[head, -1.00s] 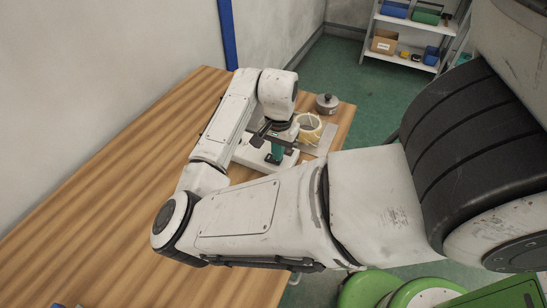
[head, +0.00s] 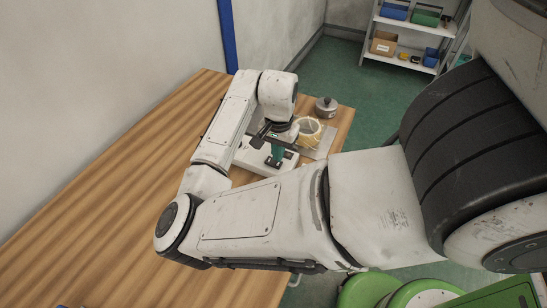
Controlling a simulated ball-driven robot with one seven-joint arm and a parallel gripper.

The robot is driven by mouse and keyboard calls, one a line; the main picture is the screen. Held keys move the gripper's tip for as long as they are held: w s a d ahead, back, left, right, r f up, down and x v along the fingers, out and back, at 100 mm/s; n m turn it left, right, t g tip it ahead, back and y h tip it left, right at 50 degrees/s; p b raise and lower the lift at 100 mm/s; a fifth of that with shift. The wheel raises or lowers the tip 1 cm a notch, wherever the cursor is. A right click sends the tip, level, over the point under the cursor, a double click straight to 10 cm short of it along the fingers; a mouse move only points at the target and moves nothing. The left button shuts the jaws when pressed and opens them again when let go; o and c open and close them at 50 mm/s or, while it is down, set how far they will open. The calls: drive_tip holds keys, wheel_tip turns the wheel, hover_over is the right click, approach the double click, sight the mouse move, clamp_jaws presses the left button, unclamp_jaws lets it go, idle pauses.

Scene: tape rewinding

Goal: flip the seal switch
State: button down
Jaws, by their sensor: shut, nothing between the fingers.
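A white machine (head: 252,158) sits at the right side of the wooden table, partly hidden by my arm. A dark patch on its top lies by the teal tips of my gripper (head: 277,158). My gripper is shut and empty, pointing down over the machine. I cannot tell whether the tips touch it. The seal switch is not clearly visible; it is too small or hidden behind the gripper and my arm.
A pale yellow tape roll (head: 311,131) is just right of the gripper, by a grey plate (head: 325,146). A grey lidded pot (head: 326,106) stands near the table's far right corner. The left of the wooden table (head: 120,180) is clear. A shelf (head: 403,50) stands far behind.

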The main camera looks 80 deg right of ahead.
wheel_tip(320, 180, up, 5)
drive_tip(key=p, duration=0.4)
idle(0.7)
drive_tip(key=d+r+n+h, duration=0.5)
drive_tip(key=d, duration=0.1)
drive_tip(key=w+a+f+n+t, duration=0.1)
drive_tip(key=w+a+f+n, duration=0.1)
drive_tip(key=w+a+n, duration=0.4)
drive_tip(key=s+a+f+n+y, duration=0.1)
drive_tip(key=s+a+f+n, duration=0.1)
drive_tip(key=a, duration=0.6)
drive_tip(key=s+a+f+n+y, duration=0.2)
drive_tip(key=a+f+n, duration=0.2)
drive_tip(key=a, duration=0.4)
drive_tip(key=s+a+f+n+y, duration=0.1)
drive_tip(key=s+a+f+n, duration=0.1)
drive_tip(key=a+f, duration=0.3)
drive_tip(key=shift+s+a+f+n+y, duration=0.1)
drive_tip(key=shift+a+n+y, duration=0.05)
drive_tip(key=shift+a, duration=0.55)
drive_tip(key=shift+s+a+f+n+y, duration=0.1)
drive_tip(key=shift+s+a+n, duration=0.1)
drive_tip(key=shift+a, duration=0.5)
drive_tip(key=shift+s+a+f+n+y, duration=0.1)
drive_tip(key=shift+a+n+y, duration=0.05)
drive_tip(key=shift+a, duration=0.55)
